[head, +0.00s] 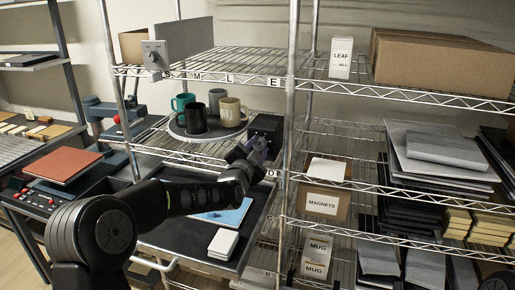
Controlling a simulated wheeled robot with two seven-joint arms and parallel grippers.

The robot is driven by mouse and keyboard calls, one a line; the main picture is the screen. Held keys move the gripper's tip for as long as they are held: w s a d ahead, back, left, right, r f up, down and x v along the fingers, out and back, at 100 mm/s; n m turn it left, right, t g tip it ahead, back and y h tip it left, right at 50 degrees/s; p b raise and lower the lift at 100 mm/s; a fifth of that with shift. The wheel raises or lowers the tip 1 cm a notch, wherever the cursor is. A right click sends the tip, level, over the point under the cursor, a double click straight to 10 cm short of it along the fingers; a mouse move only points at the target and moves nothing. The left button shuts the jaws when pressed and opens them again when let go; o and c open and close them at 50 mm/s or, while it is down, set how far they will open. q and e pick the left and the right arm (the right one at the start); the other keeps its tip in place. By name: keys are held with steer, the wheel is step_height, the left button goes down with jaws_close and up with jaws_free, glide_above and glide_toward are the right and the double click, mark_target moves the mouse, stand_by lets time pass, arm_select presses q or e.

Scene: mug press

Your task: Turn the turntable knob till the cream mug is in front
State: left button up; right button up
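The round grey turntable (208,136) sits on the wire shelf with mugs on it. The cream mug (231,112) stands at its right side. The black mug (193,119) is at the front left, the teal mug (182,102) at the back left, and the grey mug (217,96) at the back. The knob cannot be made out. My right gripper is out of view.
A metal post (291,120) rises just right of the dark box. Below are a dark tray with a blue sheet (226,214) and white blocks (223,243). Cartons, including the magnets box (322,203), fill the right shelves. A press with a red-brown plate (64,167) is left.

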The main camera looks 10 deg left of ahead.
arm_select(q)
jaws_close()
steer(key=shift+f, duration=0.1)
